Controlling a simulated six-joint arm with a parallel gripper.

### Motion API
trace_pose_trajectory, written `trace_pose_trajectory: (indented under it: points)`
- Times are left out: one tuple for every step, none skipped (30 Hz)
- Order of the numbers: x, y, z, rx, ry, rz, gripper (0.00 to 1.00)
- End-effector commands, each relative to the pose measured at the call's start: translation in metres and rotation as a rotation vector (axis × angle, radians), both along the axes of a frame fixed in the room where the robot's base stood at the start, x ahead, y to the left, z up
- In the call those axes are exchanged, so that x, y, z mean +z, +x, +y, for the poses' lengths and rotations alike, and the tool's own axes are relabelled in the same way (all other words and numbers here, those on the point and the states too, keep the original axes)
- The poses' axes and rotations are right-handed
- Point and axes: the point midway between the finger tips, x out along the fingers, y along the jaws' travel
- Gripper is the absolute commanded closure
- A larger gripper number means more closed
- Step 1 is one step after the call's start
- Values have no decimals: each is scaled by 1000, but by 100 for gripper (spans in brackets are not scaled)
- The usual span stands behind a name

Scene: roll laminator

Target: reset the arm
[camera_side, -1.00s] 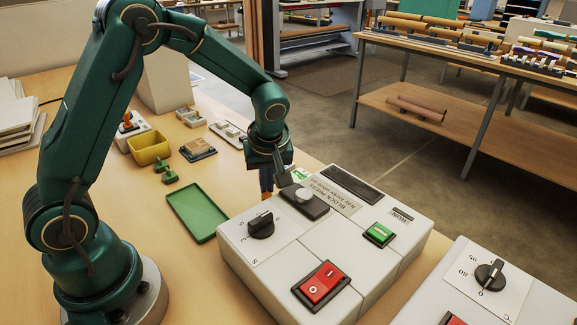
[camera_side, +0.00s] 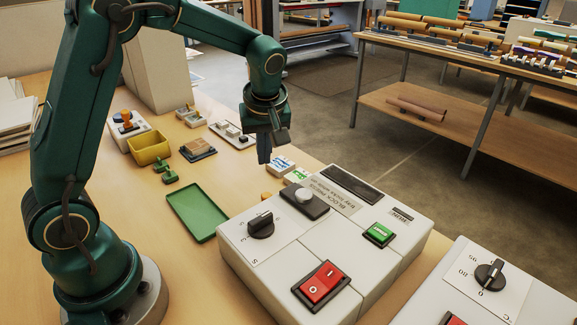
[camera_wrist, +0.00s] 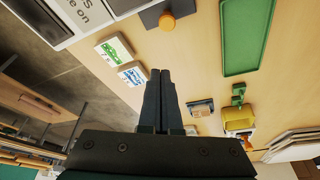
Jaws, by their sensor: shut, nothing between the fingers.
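My gripper (camera_side: 264,157) is in the air above the table, behind the block press panel in the side view. Its dark fingers (camera_wrist: 160,74) are together and hold nothing, as the wrist view shows. The fingers point down over bare wood, apart from everything on the table. My green arm reaches up from its base at the left and bends down to the gripper.
The block press box (camera_side: 325,235) has a black dial, a green button and a red switch. Small labelled blocks (camera_wrist: 114,49) lie near an orange knob (camera_wrist: 168,22). A green tray (camera_side: 197,215), a yellow bin (camera_side: 149,150) and stamps stand left. Bare wood lies between.

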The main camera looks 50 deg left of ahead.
Motion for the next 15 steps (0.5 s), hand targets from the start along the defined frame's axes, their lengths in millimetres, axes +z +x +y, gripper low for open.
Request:
trace_pose_trajectory:
  points:
    - [10, -1, -3, -1, -1, -5, 100]
    - [14, -1, -4, -1, -1, -6, 100]
    - [19, -2, -6, -1, -1, -5, 100]
    - [22, -3, -7, 0, 0, -5, 100]
    - [25, -3, -8, 0, 0, -5, 100]
    - [28, -4, -9, -1, 1, -3, 100]
    - [30, -4, -9, -1, 0, -2, 100]
    - [32, -5, -10, -1, 0, -3, 100]
    - [36, -5, -11, -2, 1, -9, 100]
    - [39, -5, -11, -2, 1, -18, 100]
    - [44, -4, -12, -2, 1, -31, 100]
    - [52, -5, -12, -4, 3, -51, 100]
    - [58, -7, -13, -5, 3, -67, 100]
    - [64, -10, -14, -6, 0, -83, 100]
    - [72, -15, -17, -9, -5, -104, 100]
